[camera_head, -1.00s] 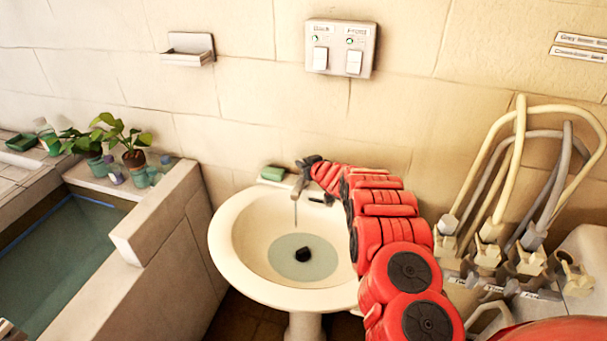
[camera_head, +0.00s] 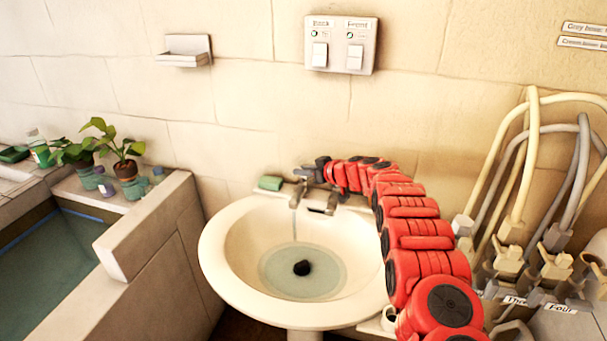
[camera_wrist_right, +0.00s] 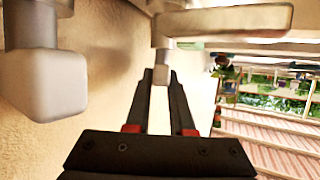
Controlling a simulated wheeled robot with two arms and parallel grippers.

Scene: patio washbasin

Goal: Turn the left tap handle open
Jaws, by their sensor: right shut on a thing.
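The tap (camera_head: 298,192) stands at the back of the white basin (camera_head: 218,262), and a thin stream falls from its left side into a shallow pool around a dark plug (camera_head: 302,268). My right gripper (camera_head: 318,164) is at the top of the tap's left side, largely covering the left handle. In the right wrist view, my right gripper (camera_wrist_right: 160,85) has its dark fingers on either side of a pale block, the tap handle (camera_wrist_right: 159,76), and is shut on it. A second pale block (camera_wrist_right: 45,85) and a flat bar (camera_wrist_right: 230,20) show beside it. My left gripper is out of view.
A green soap bar (camera_head: 270,183) lies on the basin's back left rim. A switch panel (camera_head: 340,45) and a soap shelf (camera_head: 185,50) are on the wall. Hoses (camera_head: 535,170) stand at the right, and a water trough (camera_head: 45,265) with potted plants (camera_head: 125,165) is at the left.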

